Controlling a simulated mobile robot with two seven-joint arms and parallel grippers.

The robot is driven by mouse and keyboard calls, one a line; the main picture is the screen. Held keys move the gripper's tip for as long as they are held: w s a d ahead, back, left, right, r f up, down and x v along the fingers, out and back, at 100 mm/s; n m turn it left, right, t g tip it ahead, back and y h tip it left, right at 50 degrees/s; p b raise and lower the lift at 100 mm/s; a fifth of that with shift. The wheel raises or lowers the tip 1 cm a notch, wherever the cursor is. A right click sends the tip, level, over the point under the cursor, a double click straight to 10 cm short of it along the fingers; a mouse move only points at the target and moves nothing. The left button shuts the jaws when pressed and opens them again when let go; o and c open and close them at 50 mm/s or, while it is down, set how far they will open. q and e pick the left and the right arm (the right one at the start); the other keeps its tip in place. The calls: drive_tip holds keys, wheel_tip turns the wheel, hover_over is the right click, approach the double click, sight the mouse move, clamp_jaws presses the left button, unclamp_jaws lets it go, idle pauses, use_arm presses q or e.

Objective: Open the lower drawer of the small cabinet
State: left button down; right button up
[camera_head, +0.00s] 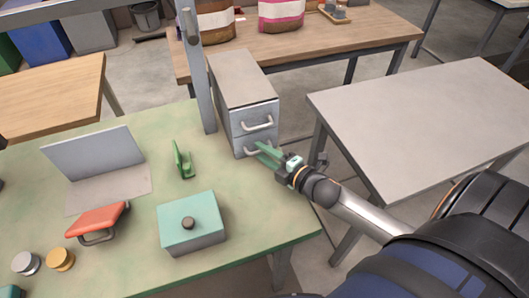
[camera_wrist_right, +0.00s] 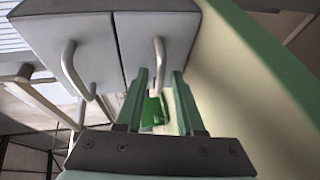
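The small grey cabinet (camera_head: 240,80) stands at the green table's far right corner. Its upper drawer, with a bar handle (camera_head: 258,124), and its lower drawer (camera_head: 240,147) both look shut. My right gripper (camera_head: 262,152) is at the lower drawer's front, its green fingers partly hiding the lower handle (camera_head: 252,150). In the right wrist view the fingers (camera_wrist_right: 160,82) are apart, and one end of the lower handle (camera_wrist_right: 158,62) shows in the gap between the fingertips. I cannot tell whether they touch it. The upper handle (camera_wrist_right: 73,68) is left of them. My left gripper is out of view.
A metal post (camera_head: 198,70) rises beside the cabinet's left. A grey table (camera_head: 420,110) stands to the right, across a gap.

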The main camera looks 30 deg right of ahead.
clamp_jaws()
idle(1.2)
